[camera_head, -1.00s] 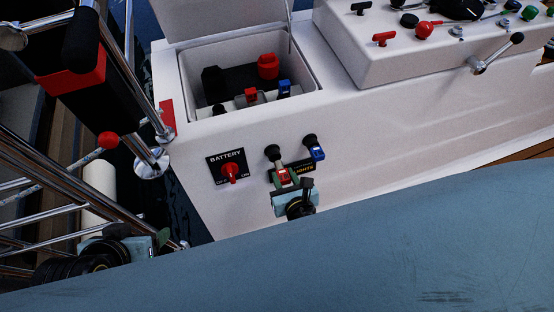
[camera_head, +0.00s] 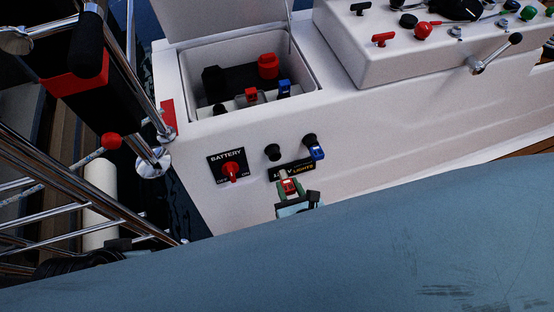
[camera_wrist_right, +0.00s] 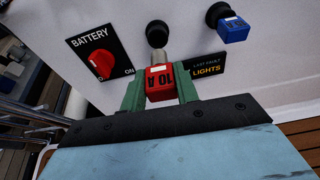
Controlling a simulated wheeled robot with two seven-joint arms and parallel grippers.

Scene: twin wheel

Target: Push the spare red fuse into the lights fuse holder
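A red fuse (camera_head: 289,186), marked 10 A in the right wrist view (camera_wrist_right: 160,83), is between the green fingers of my right gripper (camera_head: 290,189). They are shut on it. Its pale end points at the panel. A black holder (camera_head: 272,152) with nothing hanging from it is just above and left; in the wrist view this holder (camera_wrist_right: 157,34) is straight ahead of the fuse. The lights label (camera_head: 297,168) is below the holders. A second black holder (camera_head: 310,140) carries a blue fuse (camera_head: 317,153).
The battery switch (camera_head: 231,172) is left of the holders. An open box (camera_head: 188,98) above contains another red fuse (camera_head: 251,95), a blue fuse (camera_head: 284,88) and a red cap (camera_head: 268,66). Chrome rails (camera_head: 75,190) stand at left. A control console (camera_head: 400,60) is at upper right.

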